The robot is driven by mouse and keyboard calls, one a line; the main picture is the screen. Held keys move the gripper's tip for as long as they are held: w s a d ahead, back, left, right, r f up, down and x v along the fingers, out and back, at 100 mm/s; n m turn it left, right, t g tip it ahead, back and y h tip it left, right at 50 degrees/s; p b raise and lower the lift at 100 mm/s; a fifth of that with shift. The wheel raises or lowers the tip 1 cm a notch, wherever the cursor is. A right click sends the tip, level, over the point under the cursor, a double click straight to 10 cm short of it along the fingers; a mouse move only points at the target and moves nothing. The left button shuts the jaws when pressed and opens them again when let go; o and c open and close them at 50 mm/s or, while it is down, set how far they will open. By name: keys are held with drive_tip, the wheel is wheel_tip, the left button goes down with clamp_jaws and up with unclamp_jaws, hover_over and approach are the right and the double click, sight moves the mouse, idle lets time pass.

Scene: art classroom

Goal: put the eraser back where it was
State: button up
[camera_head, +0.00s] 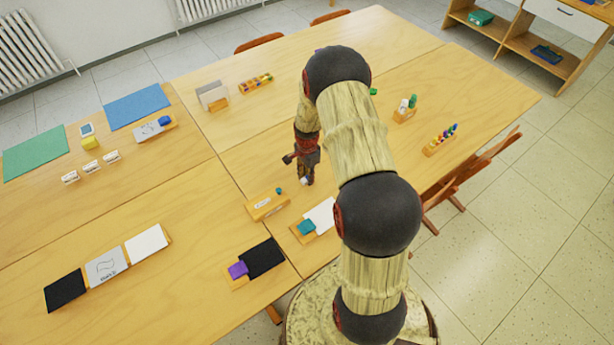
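My gripper (304,177) points down over the middle table, behind the labelled wooden block. A small white piece (304,181) shows at its fingertips; it may be the eraser, but it is too small to be sure. I cannot tell whether the fingers are shut on it. The wooden block (264,208) with a white label stands just left of and nearer than the gripper. A small teal piece (279,190) is at this block's far edge. No other thing is clearly recognisable as the eraser.
Near the gripper are a wooden holder with white card and teal block (306,227), and one with black card and purple block (238,270). A peg holder (440,140) and a holder with white and green pieces (405,113) stand right. Bare tabletop (245,150) lies left of the gripper.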

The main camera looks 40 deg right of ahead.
drive_tip(key=shift+o, duration=1.4)
drive_tip(key=a+r+n+t+p, duration=0.1)
drive_tip(key=a+r+n, duration=0.1)
drive_tip(key=r, duration=1)
drive_tip(key=a+r+n+p, duration=0.1)
drive_tip(key=a+r, duration=0.2)
drive_tip(key=r, duration=0.8)
drive_tip(key=s+a+r+n+t, duration=0.1)
drive_tip(key=s+a+r+n, duration=0.2)
drive_tip(key=r, duration=0.4)
drive_tip(key=s+a+r+n+t, duration=0.1)
drive_tip(key=a+r+n, duration=0.1)
drive_tip(key=a+r, duration=0.35)
drive_tip(key=s+a+r+n+t, duration=0.1)
drive_tip(key=s+a+r+n, duration=0.4)
drive_tip(key=s, duration=0.4)
drive_tip(key=s+a+r+n+t, duration=0.1)
drive_tip(key=s+a+r+n, duration=0.4)
drive_tip(key=s, duration=0.3)
drive_tip(key=shift+s+a+r+n+t, duration=0.3)
drive_tip(key=shift+s+a+r, duration=0.1)
drive_tip(key=shift+a+r, duration=0.25)
drive_tip(key=shift+f, duration=0.1)
